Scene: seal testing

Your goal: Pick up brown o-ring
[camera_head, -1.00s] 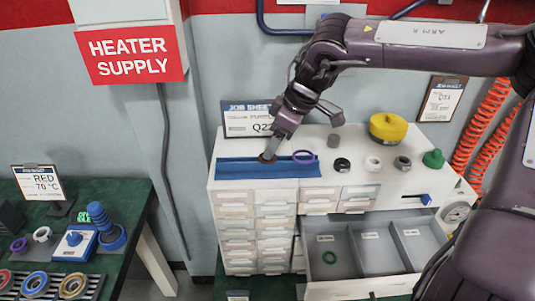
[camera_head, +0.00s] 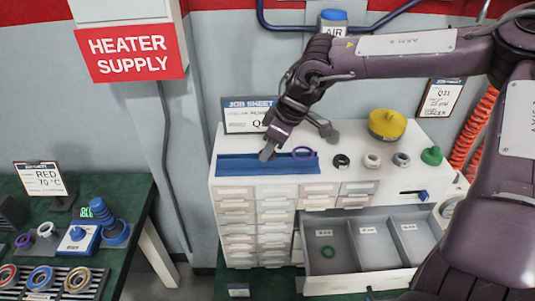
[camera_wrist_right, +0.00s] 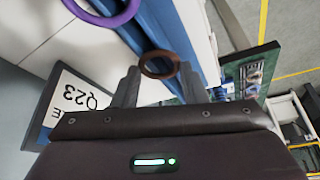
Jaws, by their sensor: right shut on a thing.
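The brown o-ring (camera_wrist_right: 160,76) shows in the right wrist view, between the two fingertips of my right gripper (camera_wrist_right: 158,72). The gripper is shut on it. In the head view my right gripper (camera_head: 267,154) points down at the blue strip (camera_head: 235,167) on top of the white cabinet, and the brown ring is hard to make out there. The wrist view shows the ring over or close above the blue strip; I cannot tell if it touches. My left gripper is not in view.
A purple o-ring (camera_head: 294,152) lies just right of my gripper. Several fittings and a yellow reel (camera_head: 387,125) stand further right on the cabinet. The job sheet sign (camera_head: 246,116) stands close behind the gripper. An open drawer (camera_head: 368,243) juts out below.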

